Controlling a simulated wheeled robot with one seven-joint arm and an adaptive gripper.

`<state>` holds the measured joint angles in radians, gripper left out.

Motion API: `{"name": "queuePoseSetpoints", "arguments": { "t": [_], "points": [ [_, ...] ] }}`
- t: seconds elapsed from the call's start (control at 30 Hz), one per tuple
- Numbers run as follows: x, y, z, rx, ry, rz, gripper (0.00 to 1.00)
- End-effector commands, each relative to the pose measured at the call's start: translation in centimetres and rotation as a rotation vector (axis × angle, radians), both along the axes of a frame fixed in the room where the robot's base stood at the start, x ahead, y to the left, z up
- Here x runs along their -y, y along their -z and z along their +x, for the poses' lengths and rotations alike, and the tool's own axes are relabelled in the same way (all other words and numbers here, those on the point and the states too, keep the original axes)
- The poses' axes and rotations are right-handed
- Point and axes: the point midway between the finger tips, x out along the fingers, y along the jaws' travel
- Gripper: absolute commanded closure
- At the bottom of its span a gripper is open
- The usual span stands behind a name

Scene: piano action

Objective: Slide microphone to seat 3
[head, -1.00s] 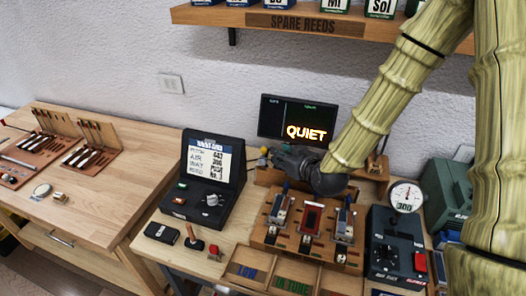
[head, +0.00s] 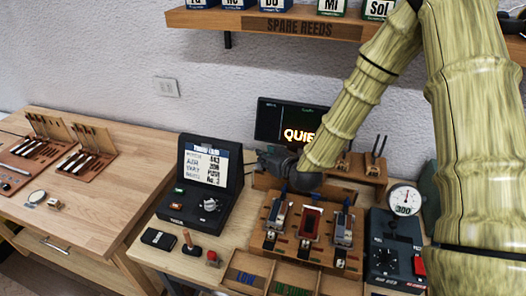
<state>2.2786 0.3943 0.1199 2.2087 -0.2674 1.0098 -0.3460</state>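My gripper (head: 262,161) is dark grey and sits just below the left part of the black screen reading QUIET. It is at the left end of the wooden rail (head: 352,173) behind the reed block. My wrist and arm cover part of the rail, and I cannot make out the finger gap. I cannot pick out the microphone; it may be hidden by my gripper or arm. The wooden block (head: 272,244) in front holds three metal pieces side by side, the middle one red. No seat number is readable.
A black console (head: 206,203) with a lit display stands left of my gripper. A dial gauge (head: 404,199) and a dark control box (head: 392,258) stand right. Labelled wooden trays (head: 247,277) lie in front. The spare reeds shelf (head: 300,25) hangs above.

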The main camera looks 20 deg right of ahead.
Motion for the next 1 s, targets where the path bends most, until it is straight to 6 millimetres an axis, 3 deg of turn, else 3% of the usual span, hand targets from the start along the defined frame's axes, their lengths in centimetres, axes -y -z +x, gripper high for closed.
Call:
{"name": "queuePoseSetpoints", "arguments": {
  "t": [0.3,0.73,0.9,1.0],
  "points": [
    [-0.5,1.1,2.6,-0.001,0.000,0.000,0.71],
    [-0.6,1.3,3.1,0.000,0.000,0.000,0.71],
    [-0.6,1.3,3.1,0.000,0.000,0.000,1.00],
    [-0.6,1.3,3.1,0.000,0.000,0.000,1.00]
  ]
}}
